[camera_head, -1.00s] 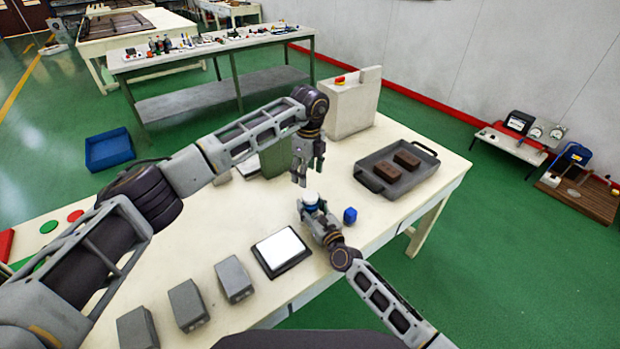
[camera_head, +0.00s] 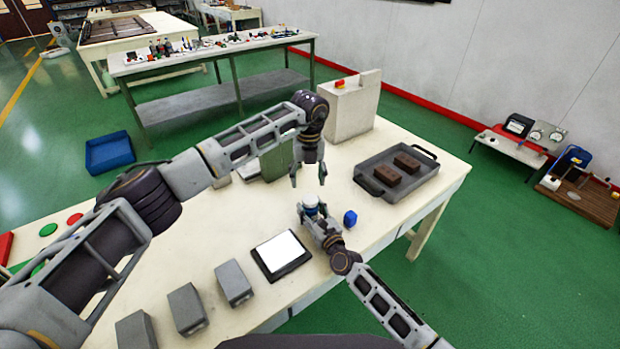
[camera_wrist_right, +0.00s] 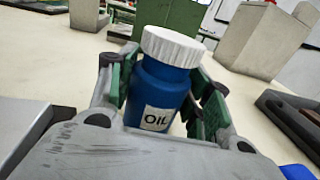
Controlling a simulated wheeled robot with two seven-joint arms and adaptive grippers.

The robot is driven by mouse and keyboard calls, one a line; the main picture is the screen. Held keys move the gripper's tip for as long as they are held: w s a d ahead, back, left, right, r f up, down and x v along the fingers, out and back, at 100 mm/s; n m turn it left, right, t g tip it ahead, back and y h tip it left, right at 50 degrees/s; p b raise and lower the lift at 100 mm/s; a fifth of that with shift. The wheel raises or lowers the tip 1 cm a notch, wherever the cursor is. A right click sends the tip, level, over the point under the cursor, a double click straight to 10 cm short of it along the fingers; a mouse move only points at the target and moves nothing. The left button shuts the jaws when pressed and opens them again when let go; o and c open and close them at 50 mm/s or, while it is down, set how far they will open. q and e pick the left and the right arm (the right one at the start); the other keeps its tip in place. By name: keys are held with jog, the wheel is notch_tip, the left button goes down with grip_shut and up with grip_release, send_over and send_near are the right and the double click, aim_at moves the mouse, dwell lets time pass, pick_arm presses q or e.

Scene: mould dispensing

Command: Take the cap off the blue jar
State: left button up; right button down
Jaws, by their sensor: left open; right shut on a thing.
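The blue jar (camera_wrist_right: 158,92) with a white "OIL" label stands upright between the fingers of my right gripper (camera_wrist_right: 165,105), which is shut on it. Its white ribbed cap (camera_wrist_right: 173,46) is on its top. In the head view the cap (camera_head: 310,199) shows just above my right gripper (camera_head: 312,214), over the table. My left gripper (camera_head: 308,176) is open and empty, fingers pointing down, a little above the cap and apart from it.
A small blue object (camera_head: 350,218) stands on the table (camera_head: 240,215) right of the jar. A grey tray (camera_head: 415,180) holds two brown blocks. A scale-like black plate (camera_head: 282,253) and several grey blocks (camera_head: 233,284) lie in front. A grey-white box (camera_head: 352,110) stands behind.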

pick_arm(q)
jog(key=m, duration=0.4)
jog(key=shift+f+m, duration=0.1)
jog(key=shift+m, duration=0.3)
jog(key=m, duration=0.4)
jog(key=shift+s+d+f+m, duration=0.1)
jog(key=shift+m, duration=0.2)
jog(key=m, duration=0.4)
jog(key=shift+m, duration=0.4)
jog(key=m, duration=0.5)
jog(key=shift+d, duration=0.1)
jog(key=m, duration=0.4)
jog(key=shift+s+m, duration=0.1)
jog(key=shift+m, duration=0.3)
jog(key=m, duration=0.5)
jog(key=shift+d, duration=0.1)
jog(key=m, duration=1)
